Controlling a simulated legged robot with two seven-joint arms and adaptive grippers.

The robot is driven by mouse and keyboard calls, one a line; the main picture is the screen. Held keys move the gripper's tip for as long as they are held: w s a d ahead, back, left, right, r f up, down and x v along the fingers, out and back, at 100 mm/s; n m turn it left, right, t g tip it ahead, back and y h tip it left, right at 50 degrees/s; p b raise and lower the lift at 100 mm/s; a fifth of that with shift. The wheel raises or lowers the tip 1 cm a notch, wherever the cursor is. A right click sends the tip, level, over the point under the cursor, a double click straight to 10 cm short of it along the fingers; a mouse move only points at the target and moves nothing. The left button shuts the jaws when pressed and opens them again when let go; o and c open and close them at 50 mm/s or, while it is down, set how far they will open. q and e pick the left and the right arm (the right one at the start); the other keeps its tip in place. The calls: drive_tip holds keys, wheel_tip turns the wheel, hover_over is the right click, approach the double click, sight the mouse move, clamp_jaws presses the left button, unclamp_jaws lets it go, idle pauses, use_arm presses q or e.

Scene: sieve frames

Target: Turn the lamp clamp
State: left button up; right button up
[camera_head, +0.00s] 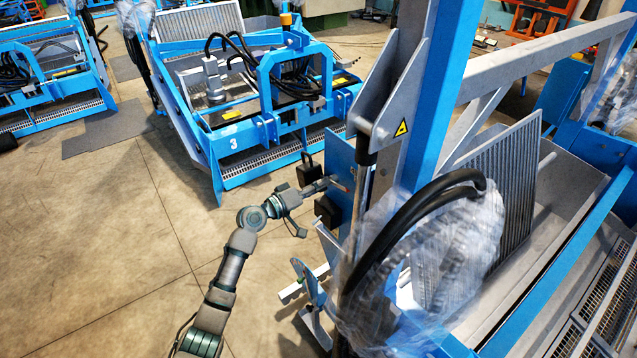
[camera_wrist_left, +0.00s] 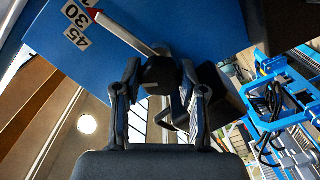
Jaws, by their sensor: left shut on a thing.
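The lamp clamp shows in the left wrist view as a dark round knob (camera_wrist_left: 160,76) with a pale pointer (camera_wrist_left: 125,33) that ends in a red tip. It sits in front of a blue plate (camera_wrist_left: 205,30) with labels reading 45 and 30; a further label is cut off. The pointer's tip lies beside the 30 label. My left gripper (camera_wrist_left: 162,72) has a finger on each side of the knob and is shut on it. In the head view my left gripper (camera_head: 312,188) reaches the blue plate (camera_head: 342,172), and its fingers are hard to make out. My right gripper is out of view.
A black box (camera_head: 327,211) is fixed close below my left gripper. A large blue and grey frame (camera_head: 440,100) with plastic-wrapped hoses (camera_head: 420,240) stands at the right. Another blue machine (camera_head: 250,135) stands behind. The concrete floor (camera_head: 110,230) at the left is clear.

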use_arm(q)
drive_tip(key=n, duration=0.1)
drive_tip(key=n+p, duration=0.1)
drive_tip(key=n, duration=0.1)
drive_tip(key=n+p, duration=0.1)
drive_tip(key=shift+w+r+n, duration=0.1)
drive_tip(key=shift+r+n, duration=0.15)
drive_tip(key=shift+n, duration=0.05)
drive_tip(key=n, duration=0.2)
drive_tip(key=shift+f+n+p, duration=0.1)
drive_tip(key=shift+n+p, duration=0.2)
drive_tip(key=shift+f+n, duration=0.1)
drive_tip(key=shift+n, duration=1.9)
drive_tip(key=shift+f, duration=0.1)
drive_tip(key=o, duration=0.8)
drive_tip(key=shift+o, duration=0.4)
drive_tip(key=shift+w+f, duration=0.15)
drive_tip(key=shift+w, duration=0.05)
